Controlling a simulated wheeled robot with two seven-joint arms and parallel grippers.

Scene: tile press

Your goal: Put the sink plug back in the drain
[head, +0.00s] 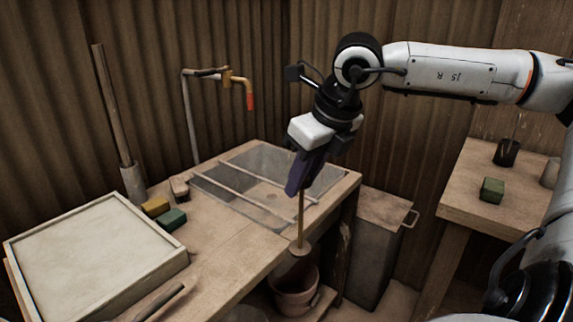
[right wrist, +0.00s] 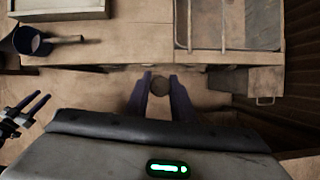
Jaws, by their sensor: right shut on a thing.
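My right gripper (head: 300,190) is shut on a thin upright wooden rod with a wide, round lower end, which I take to be the sink plug (head: 300,225). It hangs in front of the bench's front edge, outside the sink. In the right wrist view a dark round end shows between the fingertips (right wrist: 160,84). The grey sink (head: 325,183) is set into the bench behind the gripper, with two rails across it. A small dark spot on its floor looks like the drain (head: 269,183). My left gripper (right wrist: 38,102) shows at the wrist view's left edge, fingers apart and empty.
A pale framed tray (head: 90,250) fills the bench's left. Yellow (head: 155,206) and green (head: 172,219) blocks lie near the sink. A bucket (head: 295,302) stands below the bench front. A bent pipe with tap (head: 190,115) rises behind. A side table (head: 470,195) stands right.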

